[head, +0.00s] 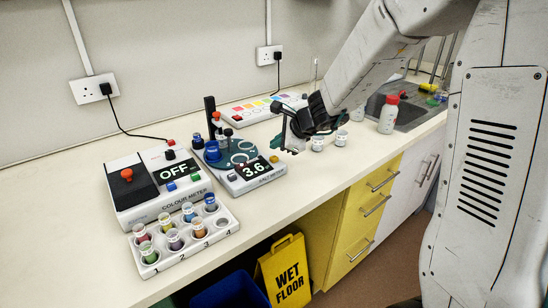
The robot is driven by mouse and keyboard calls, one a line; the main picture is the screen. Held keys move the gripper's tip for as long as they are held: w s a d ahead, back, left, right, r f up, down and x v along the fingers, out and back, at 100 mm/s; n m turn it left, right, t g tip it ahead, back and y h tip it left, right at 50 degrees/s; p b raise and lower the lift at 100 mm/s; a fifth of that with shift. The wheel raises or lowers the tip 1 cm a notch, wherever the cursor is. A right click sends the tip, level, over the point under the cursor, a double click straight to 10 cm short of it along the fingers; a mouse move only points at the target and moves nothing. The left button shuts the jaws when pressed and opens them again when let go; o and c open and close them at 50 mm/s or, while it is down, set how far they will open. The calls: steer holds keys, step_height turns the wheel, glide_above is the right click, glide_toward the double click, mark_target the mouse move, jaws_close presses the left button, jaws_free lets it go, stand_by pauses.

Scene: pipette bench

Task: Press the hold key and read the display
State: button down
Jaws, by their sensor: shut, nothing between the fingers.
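The meter (240,186) with a small dark display reading 3.6 (254,169) stands on the bench, left of my gripper. A round blue-green platform with blue-topped parts sits on it. A yellow key (274,159) shows at its right edge; I cannot read which key is the hold key. The colour meter (125,208) stands to its left, with a display reading OFF (174,172) and blue and green keys below it. My gripper (284,142) is shut and empty, close to the right of the 3.6 meter, pointing down; whether it touches anything is unclear.
A white rack (185,256) of several coloured vials stands in front of the colour meter. White cups (318,143) and a red-capped bottle (389,114) stand right of my gripper. A colour chart strip (262,107) lies behind. The front left bench is clear.

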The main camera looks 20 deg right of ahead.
mark_target(277, 162)
steer(key=shift+r, duration=2.5)
steer(key=s+a+n+g+y, duration=0.1)
steer(key=s+a+n+g, duration=0.15)
steer(key=s+n, duration=0.45)
steer(key=s+a+n+g, duration=0.1)
steer(key=s+n+g, duration=0.25)
steer(key=s, duration=0.45)
steer(key=s+d+r+n+h, duration=0.2)
steer(key=s+n, duration=0.3)
steer(key=s, duration=0.6)
steer(key=s+d+r+n+h, duration=0.2)
steer(key=s+d+n+h, duration=0.1)
steer(key=s, duration=0.8)
steer(key=shift+d+r+n+g+h, duration=0.3)
steer(key=shift+d+n, duration=0.15)
steer(key=shift+n, duration=0.8)
steer(key=shift+s, duration=0.1)
